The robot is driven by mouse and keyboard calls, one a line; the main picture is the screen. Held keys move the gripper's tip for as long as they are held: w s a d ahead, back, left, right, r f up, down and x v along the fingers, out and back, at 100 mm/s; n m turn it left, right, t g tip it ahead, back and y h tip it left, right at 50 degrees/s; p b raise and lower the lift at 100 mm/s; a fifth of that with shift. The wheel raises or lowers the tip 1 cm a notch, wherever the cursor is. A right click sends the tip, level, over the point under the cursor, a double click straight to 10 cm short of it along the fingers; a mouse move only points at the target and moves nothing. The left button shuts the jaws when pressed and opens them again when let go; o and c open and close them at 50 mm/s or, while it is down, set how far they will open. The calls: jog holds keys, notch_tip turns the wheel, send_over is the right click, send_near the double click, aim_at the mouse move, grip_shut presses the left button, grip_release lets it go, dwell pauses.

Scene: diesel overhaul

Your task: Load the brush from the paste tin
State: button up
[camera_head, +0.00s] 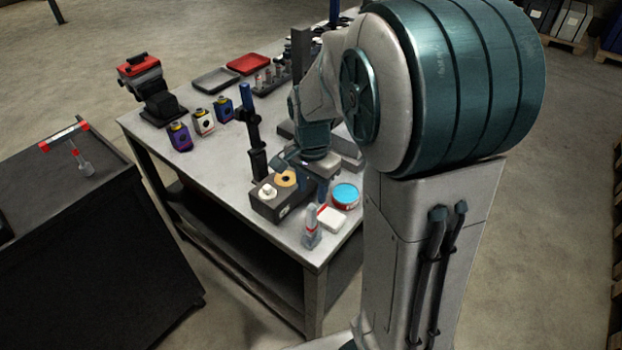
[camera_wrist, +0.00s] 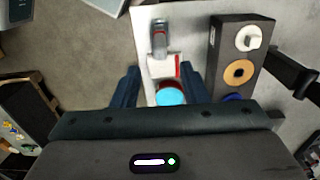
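The round paste tin (camera_head: 345,193) has a red and white side and bright blue paste on top. It stands on the near right part of the grey workbench. In the wrist view the blue paste (camera_wrist: 170,97) shows low between the fingers, partly hidden by my gripper body. My gripper (camera_wrist: 161,88) is open, its two dark blue fingers wide apart with nothing visibly held between them. In the head view my gripper (camera_head: 308,180) is above the bench, close to the tin, partly hidden by my arm. I cannot pick out a brush with certainty.
Next to the tin are a white block (camera_head: 331,219) with a red strip and an upright grey piece (camera_head: 311,236) with a red band. A dark box (camera_head: 266,208) holding white and orange rings stands left of my gripper. A blue-topped post (camera_head: 250,130) rises behind it.

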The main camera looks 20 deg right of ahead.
aim_at(312, 206)
jog(key=shift+f+b, duration=3.3)
jog(key=shift+f, duration=1.15)
grip_shut()
jog(key=shift+r, duration=0.2)
jog(key=shift+r+p, duration=2.7)
jog(key=shift+r, duration=0.4)
